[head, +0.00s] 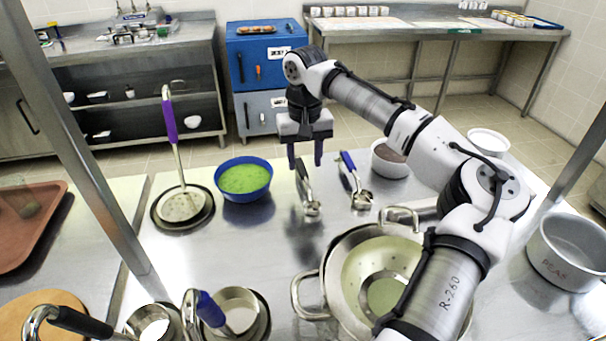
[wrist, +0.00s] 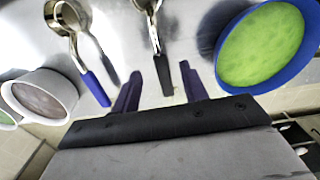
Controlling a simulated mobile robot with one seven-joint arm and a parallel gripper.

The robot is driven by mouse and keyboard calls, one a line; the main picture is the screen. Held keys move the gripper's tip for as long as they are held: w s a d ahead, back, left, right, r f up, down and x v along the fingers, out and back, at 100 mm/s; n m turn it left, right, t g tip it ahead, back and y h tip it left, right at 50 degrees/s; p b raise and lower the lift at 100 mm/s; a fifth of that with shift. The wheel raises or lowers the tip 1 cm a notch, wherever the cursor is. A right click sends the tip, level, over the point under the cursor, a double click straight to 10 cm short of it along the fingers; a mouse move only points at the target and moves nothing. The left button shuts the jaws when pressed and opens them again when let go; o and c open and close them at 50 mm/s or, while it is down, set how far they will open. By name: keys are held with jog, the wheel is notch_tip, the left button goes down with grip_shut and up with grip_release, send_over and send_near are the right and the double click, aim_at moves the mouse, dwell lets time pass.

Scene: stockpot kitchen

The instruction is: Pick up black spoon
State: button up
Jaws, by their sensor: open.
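The spoon with a black handle (head: 306,188) lies on the steel table, handle end towards my gripper and metal bowl towards the camera. My gripper (head: 305,165) points down, open and empty, over the handle end. In the wrist view the black handle (wrist: 158,67) shows between the two purple fingers of my gripper (wrist: 159,78), with clear space on both sides. I cannot tell how high the fingertips are above it. The spoon's bowl is cut off at the top edge of that view.
A blue-handled spoon (head: 356,182) lies close on the right. A blue bowl of green food (head: 244,195) stands on the left, a white bowl of brown food (head: 388,159) on the right. A large colander pot (head: 312,300) and another black-handled utensil (head: 82,322) are nearer the camera.

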aim_at(304, 173)
jog(key=shift+s+f+p, duration=0.1)
jog(key=shift+f+p, duration=0.3)
jog(key=shift+f, duration=2)
grip_shut()
